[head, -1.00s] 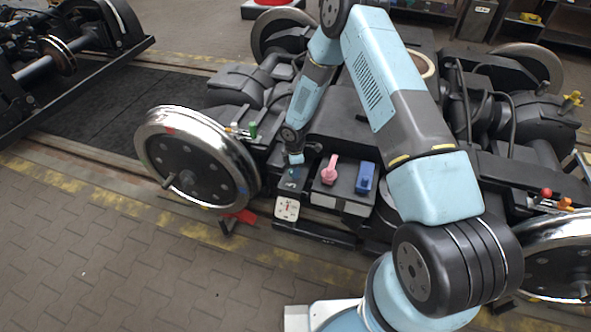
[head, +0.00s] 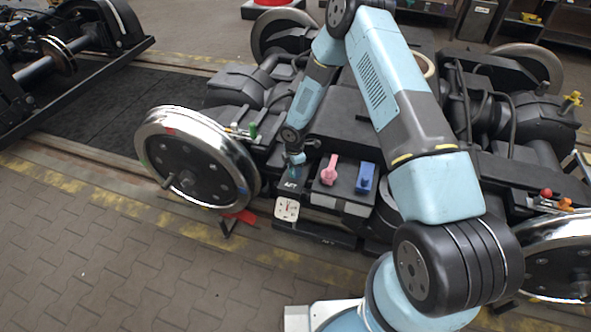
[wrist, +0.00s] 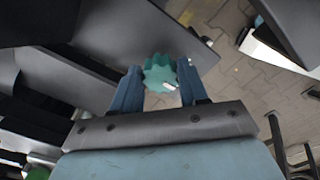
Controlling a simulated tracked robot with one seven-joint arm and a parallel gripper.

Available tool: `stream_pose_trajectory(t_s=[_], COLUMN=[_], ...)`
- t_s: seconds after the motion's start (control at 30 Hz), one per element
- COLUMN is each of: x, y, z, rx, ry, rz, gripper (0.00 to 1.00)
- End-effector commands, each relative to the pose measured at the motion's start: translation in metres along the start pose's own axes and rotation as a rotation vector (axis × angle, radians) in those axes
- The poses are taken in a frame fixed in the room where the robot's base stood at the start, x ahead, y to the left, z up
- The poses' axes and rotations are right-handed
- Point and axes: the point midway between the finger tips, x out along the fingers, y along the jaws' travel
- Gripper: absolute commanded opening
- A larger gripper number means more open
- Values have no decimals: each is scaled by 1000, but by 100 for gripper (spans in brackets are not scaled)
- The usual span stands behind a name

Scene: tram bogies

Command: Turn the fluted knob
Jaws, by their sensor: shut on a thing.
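The fluted knob (wrist: 160,74) is teal with a scalloped rim and a white mark on it. In the wrist view it sits between the two blue fingers of my gripper (wrist: 159,78), which is shut on it. In the head view my gripper (head: 295,159) points down at a small dark panel (head: 291,185) on the near side of the bogie. There the knob is small and mostly hidden by my gripper, so its mark cannot be read.
A white dial gauge (head: 286,209) is just below the panel. A pink lever (head: 329,170) and a blue switch (head: 365,178) stand to the right. A shiny wheel (head: 190,160) and a green-topped valve (head: 253,130) are to the left.

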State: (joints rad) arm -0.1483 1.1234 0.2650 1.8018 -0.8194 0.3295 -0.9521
Motion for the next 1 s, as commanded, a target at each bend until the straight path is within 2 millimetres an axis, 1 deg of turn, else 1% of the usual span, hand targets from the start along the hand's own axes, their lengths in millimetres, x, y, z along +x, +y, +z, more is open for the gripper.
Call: stream_pose_trajectory(t_s=[0.03, 0.2, 0.3, 0.5, 0.6, 0.67, 0.77, 1.0], x=[2, 1, 1, 0, -4, -9, -22, -69], y=[-3, -2, -2, -1, 0, 0, 0, 0], z=[-3, -2, -2, -1, -1, -1, -1, 0], rx=[-2, -1, 0, 0, 0, 1, 2, 1], ry=[3, 2, 1, 1, 1, 1, 1, 1], rz=[-7, -5, -3, -2, -1, 0, 1, 2], gripper=[45, 61, 69, 69, 69, 69, 69, 69])
